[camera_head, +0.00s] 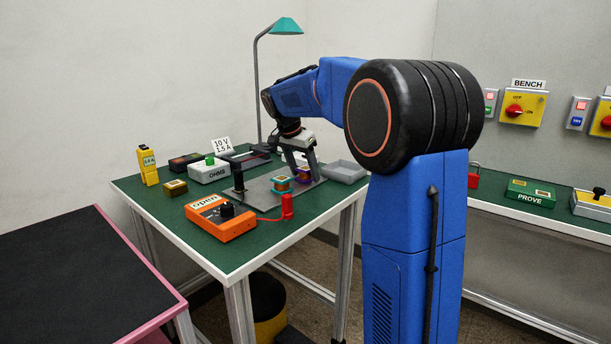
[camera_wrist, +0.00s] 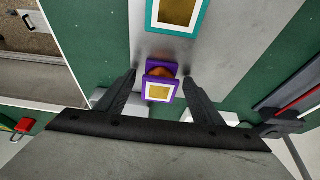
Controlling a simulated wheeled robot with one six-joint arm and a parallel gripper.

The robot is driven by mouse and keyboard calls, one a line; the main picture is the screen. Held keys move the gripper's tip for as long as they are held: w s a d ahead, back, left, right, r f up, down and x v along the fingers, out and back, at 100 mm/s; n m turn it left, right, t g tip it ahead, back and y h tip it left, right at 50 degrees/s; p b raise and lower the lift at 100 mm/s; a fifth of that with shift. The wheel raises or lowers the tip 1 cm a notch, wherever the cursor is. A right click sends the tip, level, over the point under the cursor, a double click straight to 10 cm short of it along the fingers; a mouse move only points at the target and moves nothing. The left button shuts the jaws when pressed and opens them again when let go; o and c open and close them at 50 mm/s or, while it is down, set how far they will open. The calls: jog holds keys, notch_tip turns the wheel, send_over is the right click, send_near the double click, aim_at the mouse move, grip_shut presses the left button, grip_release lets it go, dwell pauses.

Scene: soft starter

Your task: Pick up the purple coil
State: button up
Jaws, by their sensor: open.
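The purple coil (camera_wrist: 161,70) stands on a grey metal plate in the wrist view, with purple flanges, a copper-brown winding and a white-and-gold label. My gripper (camera_wrist: 159,77) is open, with one finger on each side of the coil. Narrow gaps seem to show between fingers and coil; I cannot tell whether either touches. In the head view a bit of the purple coil (camera_head: 304,173) shows among the fingers of my gripper (camera_head: 303,170), partly hidden by them.
A teal coil (camera_wrist: 178,10) stands close by on the same plate (camera_head: 258,197). Around it are a black post (camera_head: 238,180), a red terminal (camera_head: 287,206), an orange meter (camera_head: 220,218), a white OHMS box (camera_head: 208,172) and a grey tray (camera_head: 344,171). A lamp (camera_head: 286,26) rises behind.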

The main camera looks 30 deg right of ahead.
jog(key=c, duration=1.2)
jog(key=shift+r, duration=0.1)
